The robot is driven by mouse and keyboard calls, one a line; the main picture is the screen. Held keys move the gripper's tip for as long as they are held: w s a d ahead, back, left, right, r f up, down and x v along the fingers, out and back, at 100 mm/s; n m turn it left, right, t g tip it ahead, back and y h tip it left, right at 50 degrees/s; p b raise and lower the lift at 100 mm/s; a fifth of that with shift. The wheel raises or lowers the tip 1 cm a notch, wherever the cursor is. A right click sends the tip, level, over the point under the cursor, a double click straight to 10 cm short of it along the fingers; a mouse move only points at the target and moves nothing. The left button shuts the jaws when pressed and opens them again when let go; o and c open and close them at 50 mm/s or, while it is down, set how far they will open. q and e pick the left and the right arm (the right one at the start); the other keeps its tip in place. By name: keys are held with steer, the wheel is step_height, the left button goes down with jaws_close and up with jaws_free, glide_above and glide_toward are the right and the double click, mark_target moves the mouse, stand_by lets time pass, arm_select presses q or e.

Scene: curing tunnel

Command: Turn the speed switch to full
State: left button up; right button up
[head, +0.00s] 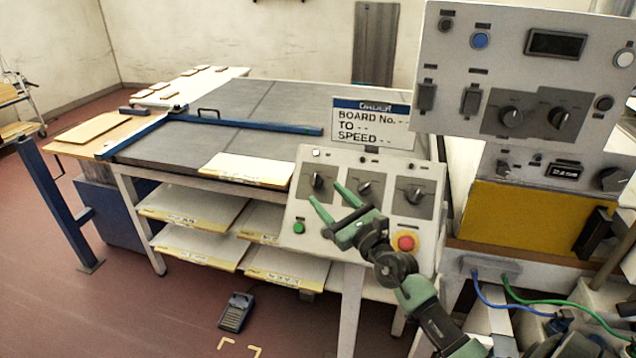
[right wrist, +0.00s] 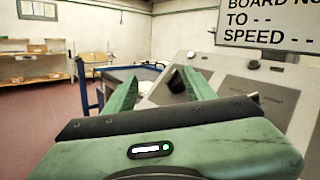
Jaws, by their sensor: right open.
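A sloped grey control panel (head: 345,237) carries three black rotary switches in a row: left (head: 318,181), middle (head: 365,187) and right (head: 414,194). Their labels are too small to read, so I cannot tell which is the speed switch. My right gripper (head: 325,193) is open and empty, its green fingers pointing at the panel's left side, close to the left switch. In the right wrist view a black knob (right wrist: 176,80) shows between the fingers, nearer the right finger. I cannot tell whether they touch. My left gripper is not in view.
A red emergency button (head: 405,243) and a green button (head: 299,228) sit low on the panel. An order sign (head: 371,124) reads "BOARD No. -- TO -- SPEED --". A larger panel (head: 460,60) stands above right. Boards lie on shelves at left.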

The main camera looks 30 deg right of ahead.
mark_target(316, 181)
steer(key=d+n, duration=0.1)
steer(key=w+f+n+g, duration=0.1)
steer(key=d+n, duration=0.1)
steer(key=n, duration=0.1)
steer(key=shift+w+d+f+g, duration=0.3)
steer(key=shift+w+d, duration=0.05)
steer(key=shift+w, duration=0.05)
steer(key=w+p, duration=0.1)
steer(key=w, duration=0.6)
steer(key=shift+w, duration=0.2)
jaws_close()
